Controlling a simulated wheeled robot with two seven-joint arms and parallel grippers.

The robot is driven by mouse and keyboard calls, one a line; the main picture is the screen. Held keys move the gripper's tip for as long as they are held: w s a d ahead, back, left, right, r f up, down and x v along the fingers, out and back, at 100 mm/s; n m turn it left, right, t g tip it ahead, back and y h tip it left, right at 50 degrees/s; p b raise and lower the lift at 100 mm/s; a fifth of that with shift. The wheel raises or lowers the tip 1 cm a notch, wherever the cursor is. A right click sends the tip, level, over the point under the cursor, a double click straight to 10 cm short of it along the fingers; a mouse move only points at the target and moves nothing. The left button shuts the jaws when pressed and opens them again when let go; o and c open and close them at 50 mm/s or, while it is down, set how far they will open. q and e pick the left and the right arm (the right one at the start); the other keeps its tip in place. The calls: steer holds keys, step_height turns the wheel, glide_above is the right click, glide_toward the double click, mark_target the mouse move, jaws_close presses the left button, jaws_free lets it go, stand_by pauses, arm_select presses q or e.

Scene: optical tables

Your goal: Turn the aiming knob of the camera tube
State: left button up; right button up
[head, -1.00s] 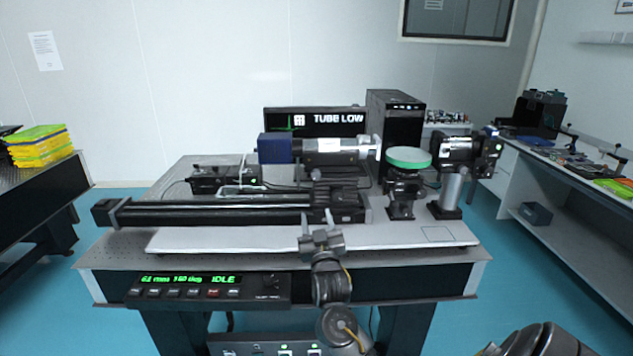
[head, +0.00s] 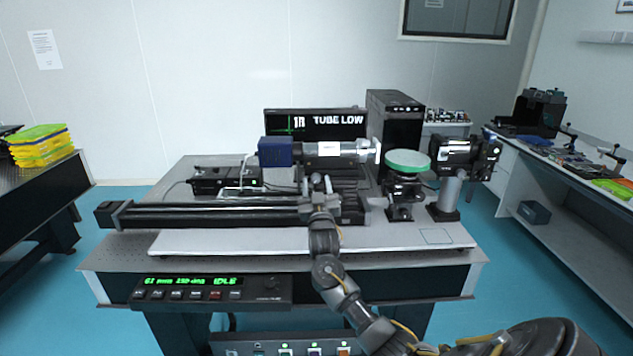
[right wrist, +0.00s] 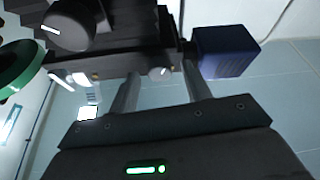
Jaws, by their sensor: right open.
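The camera tube (head: 340,151) lies level above the rail, with a blue camera block (head: 276,151) at its left end; the block also shows in the right wrist view (right wrist: 225,50). My right gripper (head: 317,188) is open in front of the mount under the tube. In the right wrist view its two fingers (right wrist: 160,78) point up at the mount. A small knob with a white mark (right wrist: 160,72) shows between the fingertips; contact cannot be told. A larger dark knob with a white mark (right wrist: 70,25) is at upper left. My left gripper is not in view.
A monitor (head: 338,121) behind reads "TUBE LOW". A green-rimmed round disc (head: 407,160) stands right of the tube. A long black rail (head: 215,214) runs left of my gripper. A control panel (head: 210,292) with a green display hangs at the table front.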

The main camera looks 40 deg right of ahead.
steer(key=shift+w+d, duration=0.15)
steer(key=shift+w, duration=0.1)
steer(key=c, duration=1)
steer(key=shift+r+n+t+y+p, duration=0.3)
steer(key=shift+n+y+p, duration=0.2)
steer(key=shift+n+p, duration=0.4)
steer(key=n+y+p, duration=0.1)
steer(key=n, duration=0.1)
steer(key=n+y+p, duration=0.1)
steer(key=n, duration=0.1)
steer(key=shift+s+d+n+t, duration=0.1)
steer(key=shift+d+n+t, duration=0.05)
steer(key=shift+n+t, duration=0.2)
steer(key=shift+n+y+p, duration=1.4)
steer(key=shift+n+p, duration=0.35)
steer(key=shift+n, duration=0.9)
